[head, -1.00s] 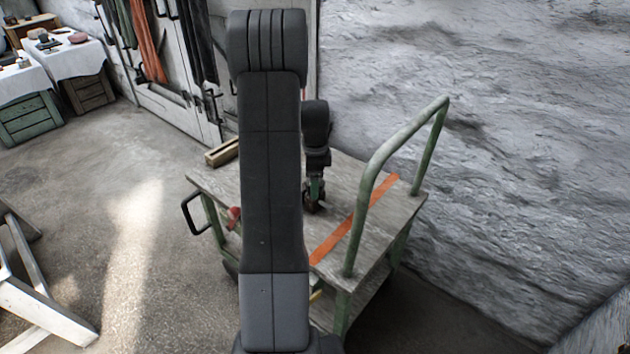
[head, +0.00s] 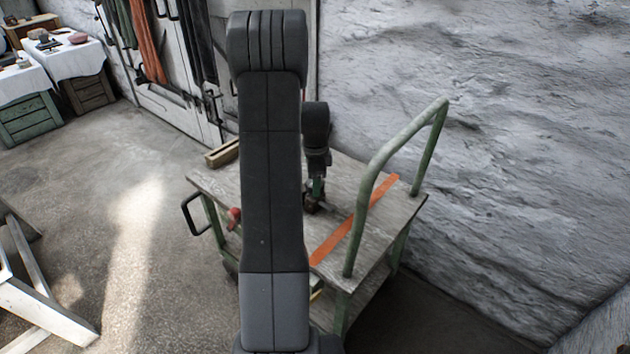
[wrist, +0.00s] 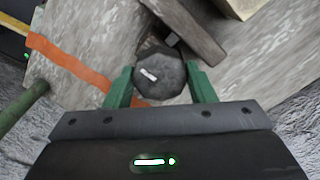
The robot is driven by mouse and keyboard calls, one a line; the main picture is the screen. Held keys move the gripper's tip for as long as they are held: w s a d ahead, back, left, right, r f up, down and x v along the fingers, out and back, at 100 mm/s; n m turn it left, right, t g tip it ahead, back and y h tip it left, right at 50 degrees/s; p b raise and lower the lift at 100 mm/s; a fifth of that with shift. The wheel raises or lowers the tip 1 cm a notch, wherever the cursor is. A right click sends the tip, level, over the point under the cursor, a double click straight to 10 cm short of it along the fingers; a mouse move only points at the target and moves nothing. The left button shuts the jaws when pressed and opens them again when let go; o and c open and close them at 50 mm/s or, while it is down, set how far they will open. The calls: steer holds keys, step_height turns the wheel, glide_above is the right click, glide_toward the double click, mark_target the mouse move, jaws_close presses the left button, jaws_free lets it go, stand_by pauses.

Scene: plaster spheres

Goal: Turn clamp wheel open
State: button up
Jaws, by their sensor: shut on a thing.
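The clamp wheel (wrist: 160,78) is a dark grey, many-sided knob with a short white mark on its face, seen in the wrist view. My gripper (wrist: 160,88) has its two green fingers shut on the wheel, one on each side. In the head view my gripper (head: 314,190) points down at the cart top, and my own arm hides part of the area. A dark clamp body (wrist: 185,30) extends from behind the wheel toward the top of the wrist view; most of it is hidden in the head view.
The wheel is above a grey wooden cart (head: 345,170) with an orange stripe (head: 355,220) and a green handle rail (head: 375,185) at its right. A wooden block (head: 222,152) lies at the cart's far left edge. A rough wall (head: 480,100) stands behind.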

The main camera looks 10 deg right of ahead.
steer(key=o, duration=1)
steer(key=shift+c, duration=0.2)
steer(key=shift+r, duration=0.15)
step_height(320, 180, up, 14)
steer(key=p, duration=0.1)
steer(key=shift+f+p, duration=0.2)
steer(key=shift+p, duration=0.2)
steer(key=shift+f, duration=0.15)
step_height(320, 180, down, 14)
steer(key=shift+r+b, duration=0.15)
steer(key=shift+b, duration=0.8)
steer(key=shift+m, duration=0.3)
steer(key=shift+r, duration=0.2)
